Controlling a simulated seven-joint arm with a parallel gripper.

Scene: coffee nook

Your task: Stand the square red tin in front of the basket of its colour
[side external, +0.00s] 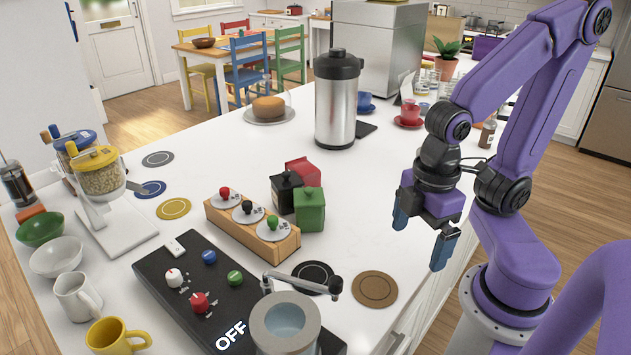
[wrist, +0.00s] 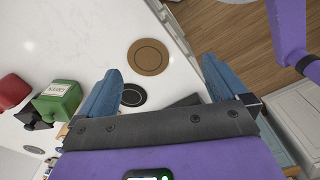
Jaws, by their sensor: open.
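The square red tin (side external: 303,172) stands on the white counter, behind and partly hidden by a black tin (side external: 286,192) and a green tin (side external: 310,211). In the wrist view the red tin (wrist: 13,92) is at the far left edge, beside the black tin (wrist: 32,119) and the green tin (wrist: 58,101). My gripper (side external: 421,234) is open and empty, its blue fingers pointing down near the counter's right edge, well right of the tins. In the wrist view my gripper (wrist: 163,70) has nothing between its fingers. I cannot make out a basket in either view.
A wooden rack (side external: 252,231) with three knobbed lids lies left of the tins. A steel flask (side external: 337,105) stands behind them. A black control panel (side external: 190,290) and a grey cup-shaped part (side external: 286,330) are in front. Black (side external: 313,275) and brown (side external: 375,289) discs lie right.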

